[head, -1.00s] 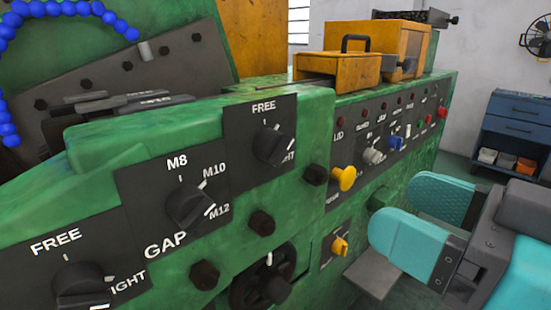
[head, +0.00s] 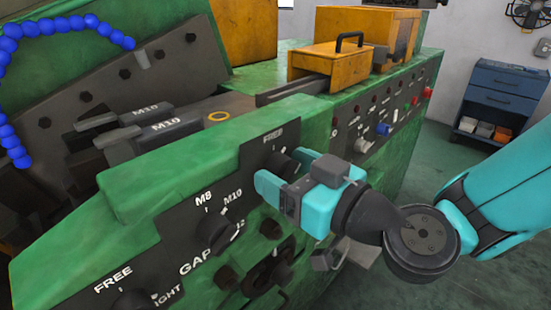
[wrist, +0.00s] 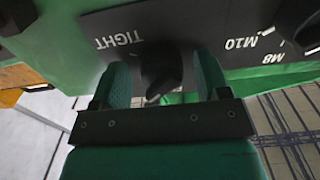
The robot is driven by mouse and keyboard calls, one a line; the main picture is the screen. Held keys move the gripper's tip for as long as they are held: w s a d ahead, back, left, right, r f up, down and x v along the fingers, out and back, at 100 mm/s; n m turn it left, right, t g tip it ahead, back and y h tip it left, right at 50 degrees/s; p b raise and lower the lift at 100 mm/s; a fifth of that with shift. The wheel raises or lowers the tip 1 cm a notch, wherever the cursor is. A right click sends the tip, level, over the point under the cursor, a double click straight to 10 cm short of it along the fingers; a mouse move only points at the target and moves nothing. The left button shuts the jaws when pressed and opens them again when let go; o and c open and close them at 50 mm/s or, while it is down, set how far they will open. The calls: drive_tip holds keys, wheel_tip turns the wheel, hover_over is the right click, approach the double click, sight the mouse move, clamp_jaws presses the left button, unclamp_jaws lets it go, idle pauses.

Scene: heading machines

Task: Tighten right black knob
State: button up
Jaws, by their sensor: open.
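The right black knob (head: 281,162) sits on its dark plate below the FREE label on the green machine. It is partly hidden by my gripper (head: 285,173) in the head view. In the wrist view the knob (wrist: 162,72) lies between the two teal fingers of my gripper (wrist: 162,85), with the TIGHT label upside down beside it on the left. The fingers are apart, and I see a gap on either side of the knob. The direction of its pointer is not clear.
The middle GAP knob (head: 215,234) and a left FREE knob (head: 130,300) are on the same sloped front. A dark handwheel (head: 268,272) and bolts stick out below. An orange box (head: 335,62) sits on top. Open floor lies to the right.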

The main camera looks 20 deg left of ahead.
drive_tip(key=shift+a, duration=0.1)
drive_tip(key=shift+c, duration=0.2)
drive_tip(key=c, duration=0.9)
drive_tip(key=shift+s, duration=0.1)
idle(1.4)
drive_tip(key=o, duration=0.9)
drive_tip(key=shift+a, duration=0.15)
drive_tip(key=shift+o, duration=0.2)
drive_tip(key=shift+d, duration=0.2)
